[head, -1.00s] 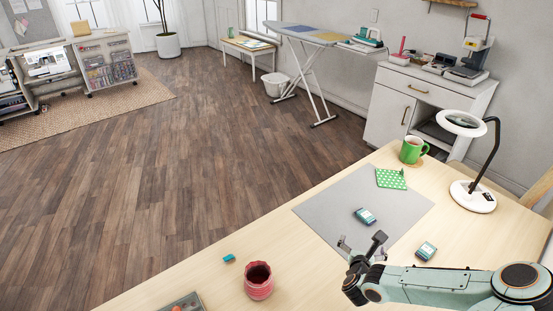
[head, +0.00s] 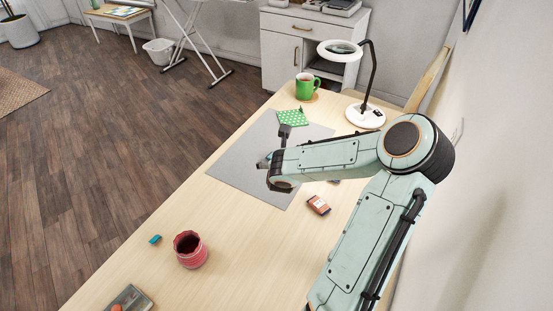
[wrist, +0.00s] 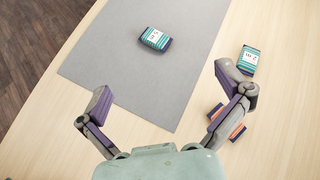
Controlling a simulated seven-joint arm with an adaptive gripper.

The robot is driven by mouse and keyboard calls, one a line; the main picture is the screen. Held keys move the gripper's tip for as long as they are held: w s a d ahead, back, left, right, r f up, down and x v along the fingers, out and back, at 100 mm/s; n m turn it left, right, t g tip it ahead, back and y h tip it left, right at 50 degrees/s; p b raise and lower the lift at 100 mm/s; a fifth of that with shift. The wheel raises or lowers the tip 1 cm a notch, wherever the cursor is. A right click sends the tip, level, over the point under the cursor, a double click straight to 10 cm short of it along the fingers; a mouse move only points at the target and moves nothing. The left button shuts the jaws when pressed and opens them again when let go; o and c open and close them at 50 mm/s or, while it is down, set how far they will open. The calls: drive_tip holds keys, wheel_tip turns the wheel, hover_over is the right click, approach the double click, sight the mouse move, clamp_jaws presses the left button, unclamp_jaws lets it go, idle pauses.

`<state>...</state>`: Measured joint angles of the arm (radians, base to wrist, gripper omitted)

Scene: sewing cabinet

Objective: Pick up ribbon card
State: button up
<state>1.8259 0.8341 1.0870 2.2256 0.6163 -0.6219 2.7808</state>
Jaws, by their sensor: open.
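Card-like items with white labels and coloured stripes are in view; which is the ribbon card I cannot tell for certain. A teal and purple striped card (wrist: 157,39) lies on the grey mat in the wrist view, ahead of my jaws. A similar teal card (wrist: 248,60) lies on bare wood beside the right finger. An orange card (wrist: 238,127) is partly hidden by that finger; it shows in the head view (head: 318,205). My gripper (wrist: 164,80) is open and empty above the mat's edge.
The grey mat (head: 235,178) lies on the wooden table (head: 255,250). A green mug (head: 305,87), a green dotted cloth (head: 292,117) and a magnifier lamp (head: 365,115) stand beyond. A red jar (head: 190,249) and a small blue block (head: 155,240) are at the front left.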

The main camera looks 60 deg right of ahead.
drive_tip(key=d+f+n+g+y, duration=0.1)
drive_tip(key=d+f+n, duration=0.1)
drive_tip(key=n, duration=0.1)
drive_tip(key=w+d+f+n+g+y, duration=0.1)
drive_tip(key=d+f+n+y, duration=0.1)
drive_tip(key=d+f+n, duration=0.1)
drive_tip(key=w+d+f+n+g+y, duration=0.1)
drive_tip(key=d+f+n, duration=0.1)
drive_tip(key=n, duration=0.2)
drive_tip(key=shift+w+d+f+n, duration=0.1)
drive_tip(key=shift+d+f+n, duration=0.2)
drive_tip(key=shift+d+n, duration=0.1)
drive_tip(key=w+d+r+n+g+y, duration=0.1)
drive_tip(key=w+r+n, duration=0.3)
drive_tip(key=r+n, duration=0.3)
drive_tip(key=w+r+n+g, duration=0.2)
drive_tip(key=w+r+n, duration=0.15)
drive_tip(key=n, duration=0.55)
drive_tip(key=f, duration=1.1)
drive_tip(key=shift+s+d+f, duration=0.1)
drive_tip(key=shift+s, duration=0.1)
drive_tip(key=x, duration=0.5)
drive_tip(key=shift+x, duration=0.9)
